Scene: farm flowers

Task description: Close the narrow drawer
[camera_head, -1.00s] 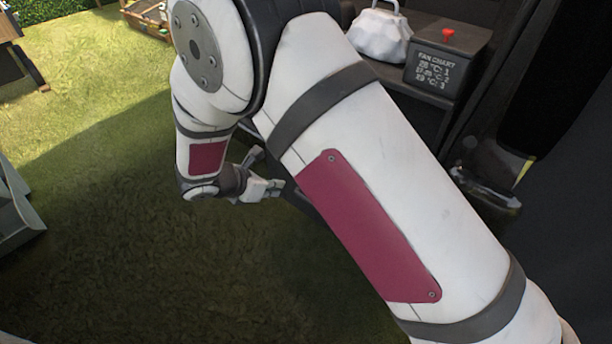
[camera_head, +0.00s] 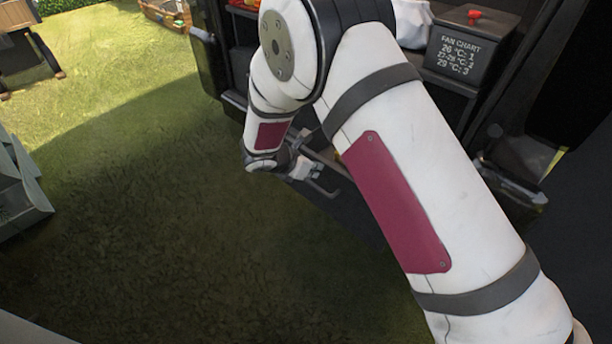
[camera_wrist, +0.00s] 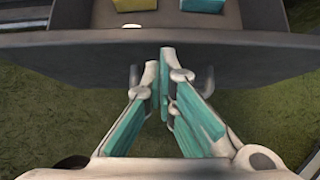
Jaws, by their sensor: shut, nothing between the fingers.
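The drawer's dark grey front panel (camera_wrist: 70,60) spans the wrist view. The drawer stands open beyond it, with a yellow item (camera_wrist: 135,4) and a teal item (camera_wrist: 202,5) inside. Two handle ends show on the panel, one on each side of the fingers; the middle of the handle is hidden. My gripper (camera_wrist: 165,75) is shut and empty, its fingertips at the middle of the panel. I cannot tell whether they touch it. In the head view my gripper (camera_head: 312,172) is beside the handle (camera_head: 325,190), and my arm hides most of the drawer.
A dark box with a fan chart (camera_head: 461,50) and a red button stands on the dark unit behind my arm. A white object (camera_head: 413,22) is partly hidden beside it. Open grass (camera_head: 150,200) lies to the left, with a grey crate-like object (camera_head: 20,190) at the left edge.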

